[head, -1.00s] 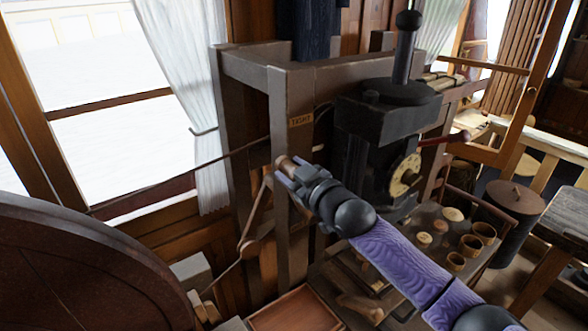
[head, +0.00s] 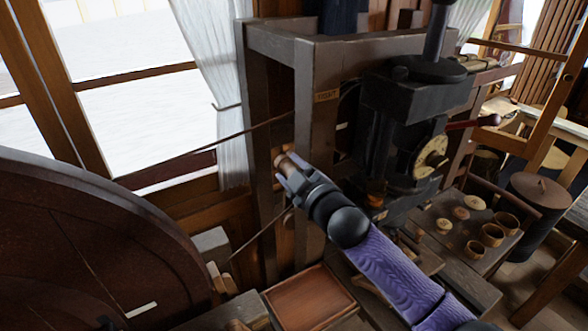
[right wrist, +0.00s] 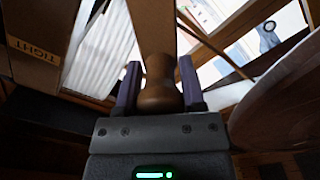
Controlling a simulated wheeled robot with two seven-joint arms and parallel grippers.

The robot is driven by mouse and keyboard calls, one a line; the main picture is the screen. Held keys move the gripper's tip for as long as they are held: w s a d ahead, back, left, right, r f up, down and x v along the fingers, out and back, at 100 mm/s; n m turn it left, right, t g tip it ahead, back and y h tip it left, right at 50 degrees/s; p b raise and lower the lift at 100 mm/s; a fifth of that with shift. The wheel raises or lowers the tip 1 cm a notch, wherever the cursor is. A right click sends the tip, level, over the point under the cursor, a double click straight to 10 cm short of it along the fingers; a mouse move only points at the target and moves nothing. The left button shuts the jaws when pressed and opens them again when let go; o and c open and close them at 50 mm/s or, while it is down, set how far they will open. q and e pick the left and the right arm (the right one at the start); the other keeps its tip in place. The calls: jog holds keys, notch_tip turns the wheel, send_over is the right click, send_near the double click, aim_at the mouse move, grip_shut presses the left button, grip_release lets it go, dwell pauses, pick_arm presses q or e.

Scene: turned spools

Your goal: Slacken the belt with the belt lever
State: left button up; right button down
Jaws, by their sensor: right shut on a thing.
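The belt lever (head: 286,161) shows in the head view as a short wooden end at the front of a grey frame post. My right gripper (head: 286,174) is shut on it. In the right wrist view, the rounded wooden handle (right wrist: 159,88) stands between both fingers, with a brown bar running up from it. The belt (head: 215,140) runs as a thin dark strap from the big wheel to the frame. Its lower run (head: 262,234) looks nearly straight. My gripper hides the lever's lower part.
The big dark wheel (head: 90,240) fills the lower left. A black machine (head: 400,120) with a dial stands right of the post. A shallow wooden tray (head: 308,300) lies below. Small turned pieces and cups (head: 490,233) are on the bench at right.

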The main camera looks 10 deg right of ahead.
jog(key=shift+f, duration=0.2)
jog(key=c, duration=0.6)
grip_release()
jog(key=o, duration=0.4)
jog(key=shift+a, duration=0.15)
jog(key=shift+r, duration=0.1)
jog(key=b+v, duration=0.1)
jog(key=v, duration=0.9)
